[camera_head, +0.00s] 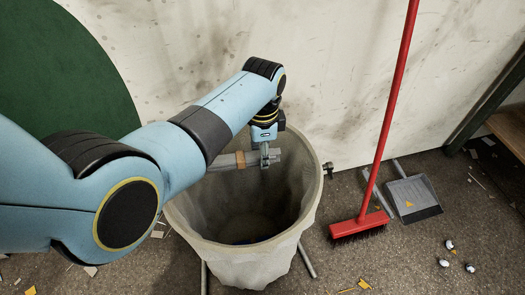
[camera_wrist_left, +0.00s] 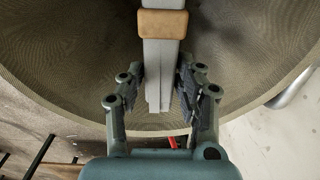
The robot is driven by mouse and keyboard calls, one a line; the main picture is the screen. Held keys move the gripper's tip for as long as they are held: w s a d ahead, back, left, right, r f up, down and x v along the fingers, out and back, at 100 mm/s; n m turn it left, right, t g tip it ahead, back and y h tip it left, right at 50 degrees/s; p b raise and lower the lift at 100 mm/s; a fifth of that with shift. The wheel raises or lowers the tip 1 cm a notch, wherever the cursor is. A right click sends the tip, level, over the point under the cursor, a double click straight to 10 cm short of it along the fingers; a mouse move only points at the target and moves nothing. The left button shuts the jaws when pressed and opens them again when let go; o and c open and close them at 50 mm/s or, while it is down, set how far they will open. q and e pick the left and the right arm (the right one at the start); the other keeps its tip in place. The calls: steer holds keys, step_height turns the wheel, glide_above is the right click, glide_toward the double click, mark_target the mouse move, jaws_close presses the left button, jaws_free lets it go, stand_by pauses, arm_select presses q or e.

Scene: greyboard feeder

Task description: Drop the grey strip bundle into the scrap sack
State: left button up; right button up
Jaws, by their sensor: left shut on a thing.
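The grey strip bundle (camera_wrist_left: 163,62) has a tan band around it and lies between the fingers of my left gripper (camera_wrist_left: 158,92) in the left wrist view. In the head view my left gripper (camera_head: 265,162) is shut on the bundle (camera_head: 228,161) near its right end and holds it level over the mouth of the scrap sack. The scrap sack (camera_head: 252,270) is a pale, open sack on a stand with metal legs. Its dark inside shows below the bundle, and my arm covers part of its left rim. My right gripper is in neither view.
A red broom (camera_head: 358,225) stands right of the sack, with a grey dustpan (camera_head: 412,196) beside it. Several shiny balls (camera_head: 449,244) and yellow and pale scraps lie on the dark floor. A stained white wall (camera_head: 340,60) is behind.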

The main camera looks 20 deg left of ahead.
arm_select(q)
steer(key=o, duration=1.2)
steer(key=shift+r, duration=0.15)
step_height(320, 180, up, 12)
steer(key=shift+f, duration=0.1)
